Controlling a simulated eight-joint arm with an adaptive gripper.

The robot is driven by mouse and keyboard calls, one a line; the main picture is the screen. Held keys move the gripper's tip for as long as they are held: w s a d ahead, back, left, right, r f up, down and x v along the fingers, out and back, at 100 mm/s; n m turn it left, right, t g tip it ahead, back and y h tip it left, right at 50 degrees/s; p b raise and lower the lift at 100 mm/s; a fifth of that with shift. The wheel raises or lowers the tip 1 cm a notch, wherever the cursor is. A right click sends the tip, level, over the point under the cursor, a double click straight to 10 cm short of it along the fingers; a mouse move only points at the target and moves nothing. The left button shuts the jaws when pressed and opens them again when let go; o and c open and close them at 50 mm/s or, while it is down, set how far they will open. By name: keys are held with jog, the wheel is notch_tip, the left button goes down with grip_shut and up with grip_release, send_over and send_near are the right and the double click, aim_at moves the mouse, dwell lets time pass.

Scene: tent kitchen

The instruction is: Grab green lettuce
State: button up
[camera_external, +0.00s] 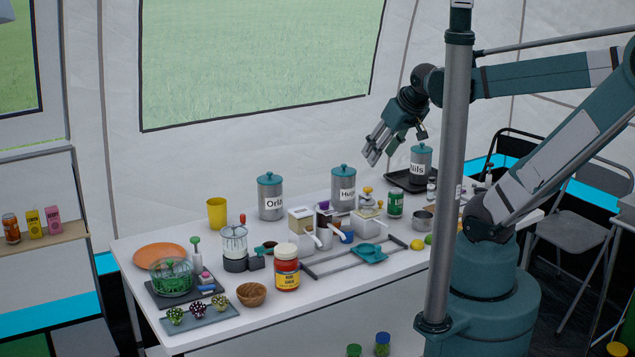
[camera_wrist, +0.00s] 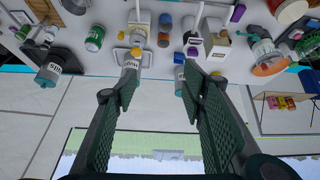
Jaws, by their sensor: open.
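A green, see-through bowl (camera_external: 172,278) stands on a dark tray at the left end of the white table in the external view. Something green shows in it, but I cannot tell for sure that it is lettuce. Part of a green thing, perhaps this bowl (camera_wrist: 309,43), shows at the right edge of the wrist view. My gripper (camera_external: 374,152) is open and empty, high above the back right part of the table, far from the bowl. In the wrist view its two fingers (camera_wrist: 162,72) are spread wide with nothing between them.
The table (camera_external: 340,287) is crowded. A red-labelled jar (camera_external: 287,268), a wooden bowl (camera_external: 251,294) and a glass-topped device (camera_external: 234,245) stand right of the green bowl. An orange plate (camera_external: 160,254) lies behind it. Tall canisters (camera_external: 270,198) line the back.

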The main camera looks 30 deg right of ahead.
jog(key=w+a+n+g, duration=0.2)
jog(key=w+a+n, duration=0.45)
jog(key=a, duration=0.85)
jog(key=w+a+f+n+g, duration=0.1)
jog(key=w+a+f, duration=0.15)
jog(key=a, duration=0.75)
jog(key=w+a+f+n, duration=0.2)
jog(key=a+f, duration=0.1)
jog(key=a, duration=0.7)
jog(key=n+g+p, duration=0.1)
jog(key=n, duration=0.5)
send_over(176, 313)
jog(key=s, duration=0.1)
jog(key=shift+h, duration=0.3)
notch_tip(176, 313, down, 18)
jog(key=shift+s+r, duration=0.15)
jog(key=shift+s+a, duration=0.1)
jog(key=shift+s, duration=0.1)
jog(key=shift+f, duration=0.25)
jog(key=shift+x, duration=1.2)
jog(key=shift+f, duration=0.1)
